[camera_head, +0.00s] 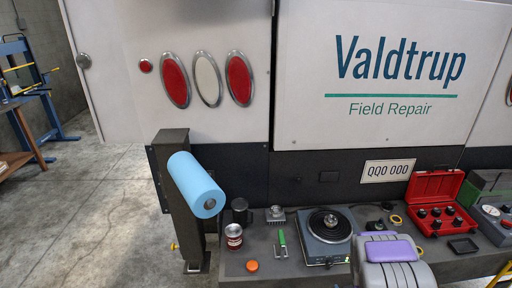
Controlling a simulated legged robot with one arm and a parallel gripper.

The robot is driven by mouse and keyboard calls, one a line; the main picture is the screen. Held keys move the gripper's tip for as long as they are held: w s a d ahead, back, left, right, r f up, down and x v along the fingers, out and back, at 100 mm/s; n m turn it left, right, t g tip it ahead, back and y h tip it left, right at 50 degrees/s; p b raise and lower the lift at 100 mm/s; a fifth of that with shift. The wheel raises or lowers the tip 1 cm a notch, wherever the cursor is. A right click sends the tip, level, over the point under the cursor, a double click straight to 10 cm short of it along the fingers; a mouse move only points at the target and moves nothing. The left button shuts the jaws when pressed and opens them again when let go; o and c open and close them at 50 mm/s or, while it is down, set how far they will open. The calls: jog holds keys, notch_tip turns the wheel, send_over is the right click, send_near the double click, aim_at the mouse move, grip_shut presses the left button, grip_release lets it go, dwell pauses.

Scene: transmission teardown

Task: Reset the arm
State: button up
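A dark workbench (300,274) stands before a white truck (215,25). A blue roll (190,183) sticks out from a post.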

jog(key=s+a+r+m+g+h, duration=0.15)
jog(key=s+r+g, duration=0.25)
jog(key=r, duration=0.5)
jog(key=s+a+r+m+g, duration=0.1)
jog(key=s+a+r+g, duration=0.2)
jog(key=r, duration=0.7)
jog(key=s+a+r+g+y, duration=0.1)
jog(key=s+a+r+g, duration=0.1)
jog(key=s+a+r, duration=0.3)
jog(key=s+a+r+g+y, duration=0.1)
jog(key=s+a+r, duration=0.3)
jog(key=s, duration=0.9)
jog(key=s+a+r+g+y, duration=0.1)
jog(key=s+a+r+g, duration=0.2)
jog(key=s, duration=0.7)
jog(key=a+r, duration=0.2)
jog(key=a, duration=0.1)
jog(key=shift+r, duration=0.35)
